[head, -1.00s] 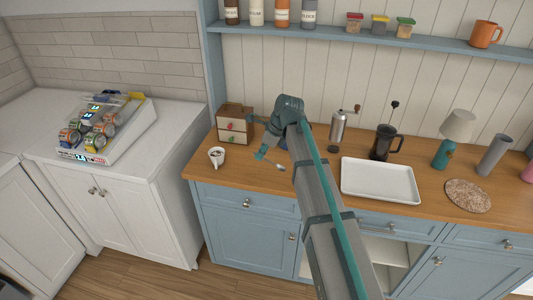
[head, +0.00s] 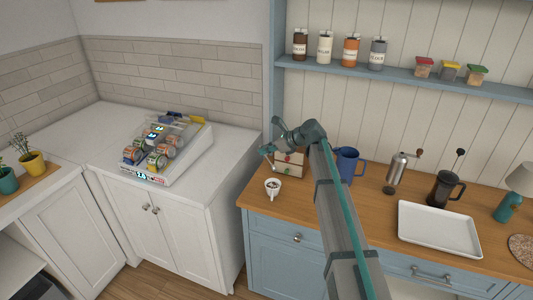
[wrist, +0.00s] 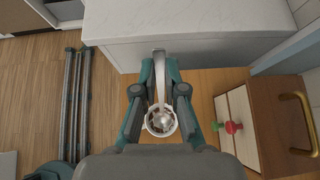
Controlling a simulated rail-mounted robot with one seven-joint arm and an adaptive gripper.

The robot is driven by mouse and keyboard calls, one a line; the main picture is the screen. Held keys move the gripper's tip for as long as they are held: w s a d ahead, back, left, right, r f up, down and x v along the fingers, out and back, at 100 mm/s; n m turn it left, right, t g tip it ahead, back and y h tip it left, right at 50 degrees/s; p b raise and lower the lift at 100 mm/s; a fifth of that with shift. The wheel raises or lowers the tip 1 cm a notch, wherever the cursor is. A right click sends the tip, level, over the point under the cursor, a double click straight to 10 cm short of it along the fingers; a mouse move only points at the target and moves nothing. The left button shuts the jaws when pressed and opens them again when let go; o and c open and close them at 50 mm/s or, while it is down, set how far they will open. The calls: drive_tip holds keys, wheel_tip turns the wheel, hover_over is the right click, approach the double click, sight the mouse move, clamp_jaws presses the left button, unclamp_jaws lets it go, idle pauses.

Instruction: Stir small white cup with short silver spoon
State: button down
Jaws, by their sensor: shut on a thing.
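The small white cup (head: 272,188) stands upright on the wooden counter near its left end, with dark contents. My gripper (head: 267,150) is above the cup, in front of the wooden drawer box. In the wrist view my gripper (wrist: 159,75) is shut on the short silver spoon (wrist: 159,58). The spoon's bowl lines up over the opening of the cup (wrist: 149,129) in that view. In the head view the spoon is small and seems to hang above the rim; I cannot tell exactly how high.
The wooden drawer box (wrist: 272,125) with red and green knobs stands close to the right of the cup. A blue pitcher (head: 348,165), a coffee grinder (head: 397,173) and a white tray (head: 438,229) are farther right. A white counter (head: 225,150) lies to the left.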

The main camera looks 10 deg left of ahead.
drive_tip(key=shift+w+a+f+b, duration=0.5)
drive_tip(key=shift+a+f+b, duration=1.6)
drive_tip(key=shift+f, duration=0.5)
drive_tip(key=shift+s+d+f, duration=0.2)
drive_tip(key=shift+d+f, duration=0.5)
drive_tip(key=shift+f, duration=0.2)
drive_tip(key=shift+s+d+f, duration=0.15)
drive_tip(key=shift+d+f, duration=0.5)
drive_tip(key=shift+f, duration=0.25)
drive_tip(key=shift+s+d+f, duration=0.2)
drive_tip(key=shift+d+f, duration=0.5)
drive_tip(key=shift+f, duration=0.2)
drive_tip(key=shift+d+r, duration=0.1)
drive_tip(key=shift+d, duration=0.05)
